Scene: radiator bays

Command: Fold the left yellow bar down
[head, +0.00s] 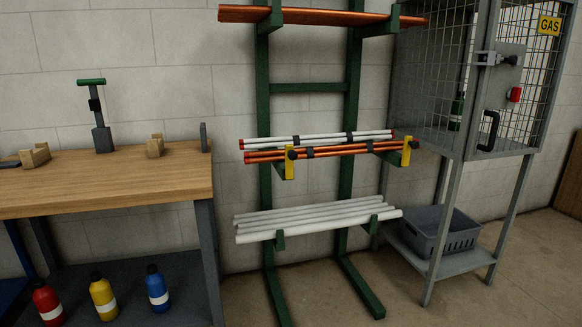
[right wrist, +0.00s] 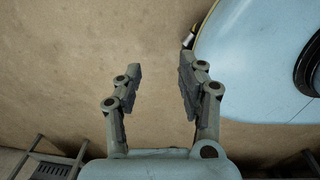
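The left yellow bar (head: 289,165) stands upright at the front end of a green rack arm, in front of the orange and white tubes. A dark knob shows at its top. A second yellow bar (head: 407,152) stands upright at the right end of the same tubes. The orange tubes (head: 325,151) and white tubes (head: 310,139) lie behind both bars. My right gripper (right wrist: 156,85) is open and empty in the right wrist view, above bare floor, away from the rack. My left gripper is in neither view.
The green rack (head: 263,100) also carries white pipes (head: 315,218) below and copper tubes (head: 325,17) above. A workbench (head: 110,185) with bottles beneath stands left. A mesh gas cage (head: 480,80) on legs stands right, with a grey crate (head: 440,232) below. Floor in front is clear.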

